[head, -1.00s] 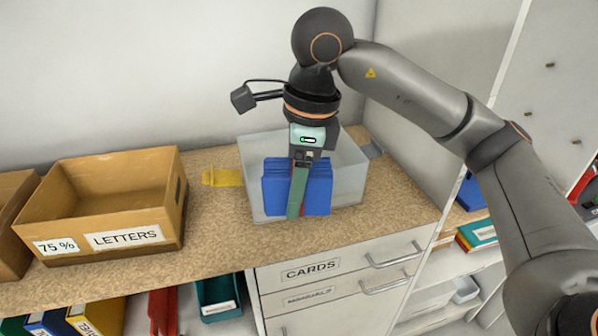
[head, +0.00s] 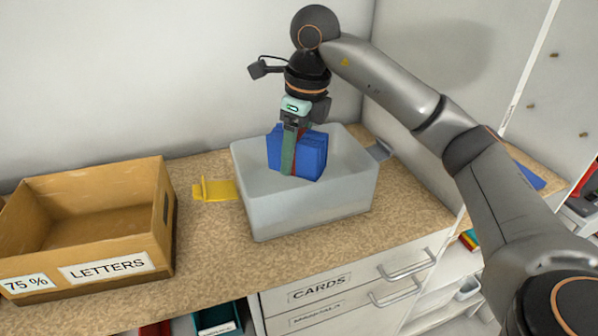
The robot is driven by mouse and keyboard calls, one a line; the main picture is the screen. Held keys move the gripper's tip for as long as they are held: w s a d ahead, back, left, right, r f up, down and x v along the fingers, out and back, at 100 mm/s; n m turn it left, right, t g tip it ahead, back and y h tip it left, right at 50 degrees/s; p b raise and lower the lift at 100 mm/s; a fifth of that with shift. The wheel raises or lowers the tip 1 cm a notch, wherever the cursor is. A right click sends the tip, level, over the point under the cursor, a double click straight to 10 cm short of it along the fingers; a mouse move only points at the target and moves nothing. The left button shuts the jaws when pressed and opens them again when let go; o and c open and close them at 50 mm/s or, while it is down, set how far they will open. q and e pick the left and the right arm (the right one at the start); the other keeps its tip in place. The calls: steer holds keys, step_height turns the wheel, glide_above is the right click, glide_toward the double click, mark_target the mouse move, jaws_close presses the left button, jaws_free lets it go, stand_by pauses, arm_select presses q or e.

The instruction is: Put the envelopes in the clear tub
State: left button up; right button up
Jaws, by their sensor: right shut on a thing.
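My right gripper (head: 289,160) points down and is shut on a stack of blue envelopes (head: 314,155). The green finger hides part of the stack. My left gripper is out of view.
A drawer labelled CARDS (head: 320,288) is below. The wall is close behind, and a side panel stands to the right.

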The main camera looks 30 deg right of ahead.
mark_target(297, 184)
steer(key=f, duration=0.1)
steer(key=w+d+f, duration=0.2)
steer(key=shift+w+d+f, duration=0.15)
steer(key=shift+f, duration=1.85)
steer(key=shift+f, duration=0.2)
steer(key=o, duration=1.5)
steer(key=r, duration=0.4)
steer(key=s+r, duration=0.1)
steer(key=r, duration=0.3)
steer(key=d+r+p, duration=0.1)
steer(key=r, duration=0.3)
steer(key=shift+s+r, duration=0.15)
steer(key=shift+s, duration=0.1)
